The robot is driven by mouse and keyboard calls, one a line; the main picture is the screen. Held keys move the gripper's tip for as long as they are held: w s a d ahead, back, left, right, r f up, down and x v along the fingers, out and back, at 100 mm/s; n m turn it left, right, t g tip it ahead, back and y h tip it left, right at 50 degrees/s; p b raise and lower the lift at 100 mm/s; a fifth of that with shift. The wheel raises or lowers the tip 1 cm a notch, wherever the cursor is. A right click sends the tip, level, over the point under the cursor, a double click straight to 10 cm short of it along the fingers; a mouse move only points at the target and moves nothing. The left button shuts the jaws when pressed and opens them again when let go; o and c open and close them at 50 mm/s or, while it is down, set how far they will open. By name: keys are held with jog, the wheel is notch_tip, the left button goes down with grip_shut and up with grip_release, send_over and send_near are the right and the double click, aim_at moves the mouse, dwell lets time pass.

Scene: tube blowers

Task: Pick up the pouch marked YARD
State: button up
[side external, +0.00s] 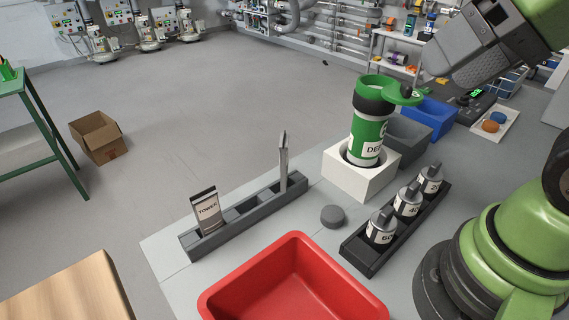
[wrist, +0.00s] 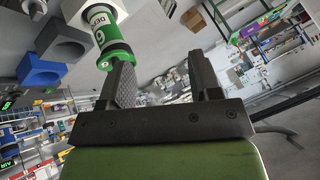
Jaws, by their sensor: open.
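A slotted dark grey rack (side external: 243,217) holds two upright pouches. The front pouch (side external: 207,211) is silver with a dark top and reads TOWER. The rear pouch (side external: 284,161) stands nearly edge-on and its marking cannot be read. No YARD marking is legible in either view. My gripper (wrist: 160,57) is open, with nothing between its fingers. In the side view my wrist is high at the upper right, well away from the rack. The pouches cannot be made out in the wrist view.
A green canister (side external: 367,137) stands in a white block (side external: 343,180), near my arm; the canister also shows in the wrist view (wrist: 108,38). A black rack (side external: 362,253) holds three weights. A red bin (side external: 290,238) is in front. A grey puck (side external: 333,216) lies between.

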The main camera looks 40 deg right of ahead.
jog(key=shift+c, duration=1)
